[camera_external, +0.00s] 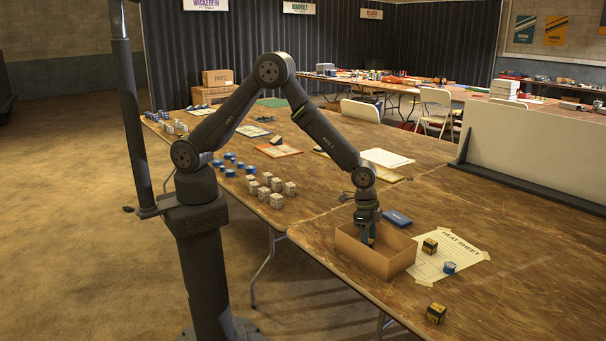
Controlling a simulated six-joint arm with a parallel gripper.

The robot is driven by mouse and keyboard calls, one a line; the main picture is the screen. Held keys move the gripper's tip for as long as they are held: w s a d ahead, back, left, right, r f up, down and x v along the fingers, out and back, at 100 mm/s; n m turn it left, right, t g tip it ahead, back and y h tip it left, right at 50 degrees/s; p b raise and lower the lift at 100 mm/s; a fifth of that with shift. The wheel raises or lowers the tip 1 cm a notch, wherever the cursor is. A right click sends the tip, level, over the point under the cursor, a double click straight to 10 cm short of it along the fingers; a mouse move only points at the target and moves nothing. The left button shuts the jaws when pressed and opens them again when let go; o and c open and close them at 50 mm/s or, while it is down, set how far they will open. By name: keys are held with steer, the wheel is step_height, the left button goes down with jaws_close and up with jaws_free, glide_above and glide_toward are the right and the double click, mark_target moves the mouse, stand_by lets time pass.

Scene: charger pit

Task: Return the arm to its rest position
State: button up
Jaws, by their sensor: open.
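My gripper (369,238) points down into an open cardboard box (399,262) on the wooden table. The fingers are partly hidden by the box's near wall and are small in this view. My gripper is open. A little blue shows beside the fingers; I cannot tell whether it is part of the gripper or something else. The box's floor is mostly hidden.
Right of the box lie a paper heat sheet (453,255), a black-and-yellow cube (430,246) and a blue cylinder (449,268). Another cube (436,313) sits near the front edge. A blue flat item (398,218) lies behind the box. Several pale blocks (277,185) stand left.

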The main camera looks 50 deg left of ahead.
steer(key=r, duration=0.4)
steer(key=d+r, duration=0.1)
steer(key=r, duration=0.1)
steer(key=shift+s+r, duration=0.1)
steer(key=shift+s, duration=0.1)
steer(key=s+d+r+m, duration=0.1)
steer(key=s+d+m, duration=0.1)
steer(key=s+d, duration=0.6)
steer(key=s+d+r+m, duration=0.1)
steer(key=s+d, duration=0.2)
steer(key=d, duration=0.9)
glide_above(422, 286)
steer(key=s, duration=0.1)
steer(key=shift+g, duration=0.3)
steer(key=f, duration=0.6)
steer(key=shift+a+f, duration=0.1)
steer(key=shift+a, duration=0.25)
steer(key=f, duration=0.1)
steer(key=w+f, duration=0.1)
steer(key=f, duration=0.1)
steer(key=shift+f, duration=0.8)
